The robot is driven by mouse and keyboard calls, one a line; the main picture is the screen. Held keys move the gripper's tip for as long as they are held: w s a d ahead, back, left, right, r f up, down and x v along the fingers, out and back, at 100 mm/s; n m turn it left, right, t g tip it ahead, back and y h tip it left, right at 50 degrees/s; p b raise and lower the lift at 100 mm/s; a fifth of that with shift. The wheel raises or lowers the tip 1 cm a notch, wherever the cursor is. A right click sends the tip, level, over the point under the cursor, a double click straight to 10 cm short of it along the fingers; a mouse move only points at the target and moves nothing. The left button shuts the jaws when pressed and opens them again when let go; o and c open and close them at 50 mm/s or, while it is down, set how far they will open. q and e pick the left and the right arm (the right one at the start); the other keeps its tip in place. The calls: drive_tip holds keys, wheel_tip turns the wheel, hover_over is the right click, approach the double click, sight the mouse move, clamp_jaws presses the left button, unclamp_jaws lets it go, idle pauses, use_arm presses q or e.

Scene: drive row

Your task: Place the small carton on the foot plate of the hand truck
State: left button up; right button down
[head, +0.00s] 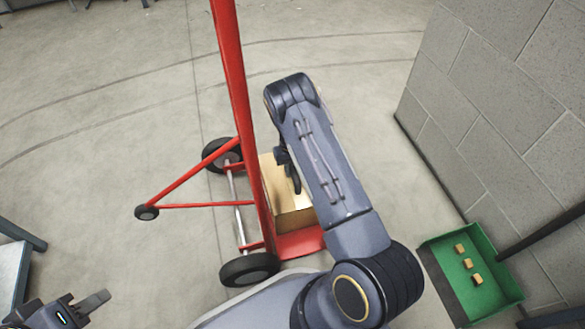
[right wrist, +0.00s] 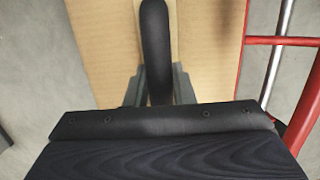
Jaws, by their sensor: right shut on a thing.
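The hand truck (head: 233,80) is red with black wheels and stands left of the middle of the head view. Its red foot plate (head: 302,243) shows at its base. The tan carton (head: 293,218) is upright over the plate, close beside the red frame; I cannot tell whether it touches the plate. My right gripper (head: 290,172) is at the carton's top and shut on it, partly hidden by my arm. In the right wrist view the carton (right wrist: 205,60) fills the middle, behind the dark fingers. My left gripper (head: 85,305) is at the bottom left, partly cut off, away from the carton.
A green tray (head: 460,312) with three small tan blocks (head: 468,264) lies at the lower right, by a grey block wall (head: 510,90). A grey-topped table (head: 12,275) is at the left edge.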

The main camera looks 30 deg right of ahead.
drive_tip(key=shift+f, duration=0.1)
drive_tip(key=c, duration=1.2)
unclamp_jaws()
drive_tip(key=shift+c, duration=0.2)
